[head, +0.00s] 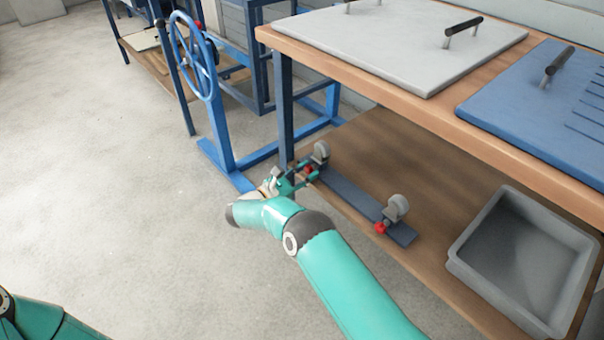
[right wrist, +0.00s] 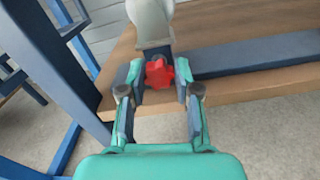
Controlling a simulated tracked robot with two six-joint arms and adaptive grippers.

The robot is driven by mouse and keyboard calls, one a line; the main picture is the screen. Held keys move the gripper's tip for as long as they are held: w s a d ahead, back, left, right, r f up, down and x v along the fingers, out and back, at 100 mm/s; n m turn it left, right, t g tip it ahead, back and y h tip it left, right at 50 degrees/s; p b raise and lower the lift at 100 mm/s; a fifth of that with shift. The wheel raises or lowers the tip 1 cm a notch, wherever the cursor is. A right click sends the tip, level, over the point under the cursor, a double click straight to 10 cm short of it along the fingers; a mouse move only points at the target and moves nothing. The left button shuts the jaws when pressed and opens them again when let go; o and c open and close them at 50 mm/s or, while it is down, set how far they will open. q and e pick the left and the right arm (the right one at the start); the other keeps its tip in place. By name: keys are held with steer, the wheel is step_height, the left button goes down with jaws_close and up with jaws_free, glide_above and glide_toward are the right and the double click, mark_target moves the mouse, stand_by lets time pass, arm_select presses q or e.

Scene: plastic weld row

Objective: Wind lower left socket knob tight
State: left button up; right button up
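The lower left socket is a grey, rounded socket (head: 321,152) at the far left end of a dark bar on the lower shelf. Its red knob (head: 308,169) shows better in the right wrist view (right wrist: 158,73), just below the socket's grey stem (right wrist: 152,25). My right gripper (head: 303,173) reaches this knob from the left, at the shelf's front edge. In the right wrist view its two fingers (right wrist: 160,76) flank the knob closely and appear shut on it. The finger contact is partly hidden. My left gripper is out of view; only part of that arm shows at the lower left.
A second socket (head: 397,207) with a red knob (head: 380,227) stands at the bar's near end. A grey bin (head: 470,262) sits on the shelf at the right. The worktop edge (head: 440,122) overhangs the shelf. A blue handwheel stand (head: 217,130) is behind my gripper. The left floor is clear.

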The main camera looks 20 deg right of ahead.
steer(key=shift+s+f, duration=0.1)
steer(key=shift+s, duration=0.05)
jaws_close()
steer(key=shift+f+n+b, duration=0.25)
steer(key=shift+n+b, duration=0.25)
steer(key=shift+b, duration=0.1)
steer(key=shift+r+n, duration=0.1)
steer(key=shift+n, duration=0.8)
steer(key=o, duration=0.8)
jaws_free()
steer(key=shift+r, duration=0.1)
steer(key=shift+a+r, duration=0.1)
